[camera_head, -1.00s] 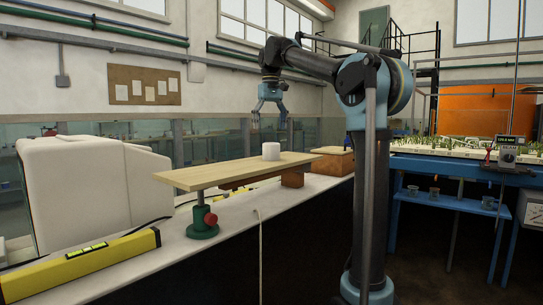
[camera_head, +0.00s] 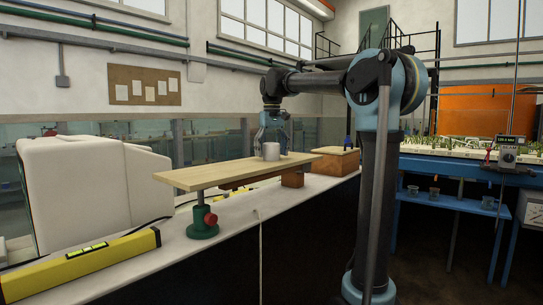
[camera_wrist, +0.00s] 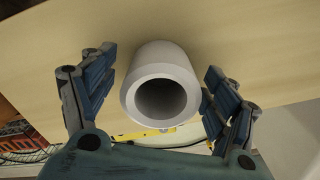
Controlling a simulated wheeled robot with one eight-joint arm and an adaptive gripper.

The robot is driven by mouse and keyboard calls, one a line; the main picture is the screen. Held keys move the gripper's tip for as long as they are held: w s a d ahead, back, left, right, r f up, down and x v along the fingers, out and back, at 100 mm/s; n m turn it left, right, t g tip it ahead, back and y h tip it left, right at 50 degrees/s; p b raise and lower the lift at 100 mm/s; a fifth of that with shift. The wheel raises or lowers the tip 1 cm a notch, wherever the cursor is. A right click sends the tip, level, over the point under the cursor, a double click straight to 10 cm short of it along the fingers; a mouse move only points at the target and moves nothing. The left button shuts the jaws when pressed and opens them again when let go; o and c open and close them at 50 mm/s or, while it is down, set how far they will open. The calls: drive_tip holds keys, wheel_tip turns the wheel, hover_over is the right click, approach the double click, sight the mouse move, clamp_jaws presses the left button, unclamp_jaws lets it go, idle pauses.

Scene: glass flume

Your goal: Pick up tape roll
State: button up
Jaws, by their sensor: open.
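The tape roll (camera_head: 272,151) is a white-grey hollow cylinder standing on a pale wooden board (camera_head: 213,175). In the wrist view the tape roll (camera_wrist: 160,88) shows its open end facing the camera, with a dark hole in the middle. My gripper (camera_head: 273,148) points down over the board at the roll. In the wrist view my gripper (camera_wrist: 155,75) is open, with one blue finger on each side of the roll. A gap shows between the left finger and the roll; the right finger is close beside it, and I cannot tell whether it touches.
The board rests on a green support with a red knob (camera_head: 210,219) and on a brown block (camera_head: 292,178). A yellow spirit level (camera_head: 83,262) lies at the front left. A white machine (camera_head: 92,190) stands left. A wooden box (camera_head: 335,162) stands just right of the board.

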drive_tip(key=c, duration=1.2)
drive_tip(key=shift+o, duration=0.2)
